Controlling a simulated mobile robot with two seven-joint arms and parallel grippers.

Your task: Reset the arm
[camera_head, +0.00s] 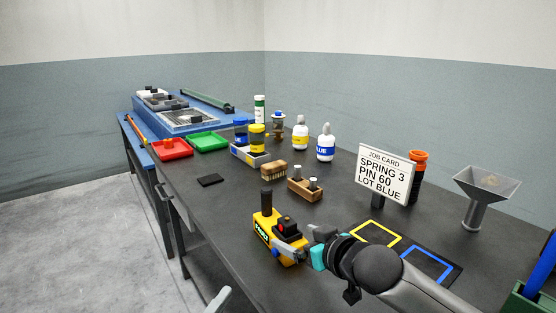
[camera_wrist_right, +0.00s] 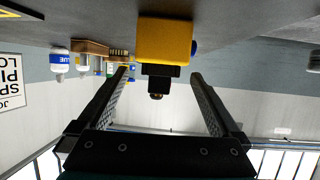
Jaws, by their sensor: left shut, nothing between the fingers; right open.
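A yellow device (camera_head: 263,228) with a black post, a black block and a red button stands near the table's front edge. My right gripper (camera_head: 303,243) is beside its right side in the head view. In the right wrist view, my right gripper (camera_wrist_right: 160,74) is open, with the yellow device (camera_wrist_right: 164,42) just past its fingertips. The device's black knob sticks in between the fingers, with a gap on each side. My left gripper is not clearly visible; only a pale piece shows at the bottom edge, and I cannot tell what it is.
The dark table (camera_head: 225,213) holds a job card (camera_head: 385,173), a metal funnel (camera_head: 486,184), yellow and blue outlined squares, bottles (camera_head: 325,147), a wooden block (camera_head: 305,190), and red (camera_head: 171,149) and green (camera_head: 207,141) trays. The table's front left is mostly clear.

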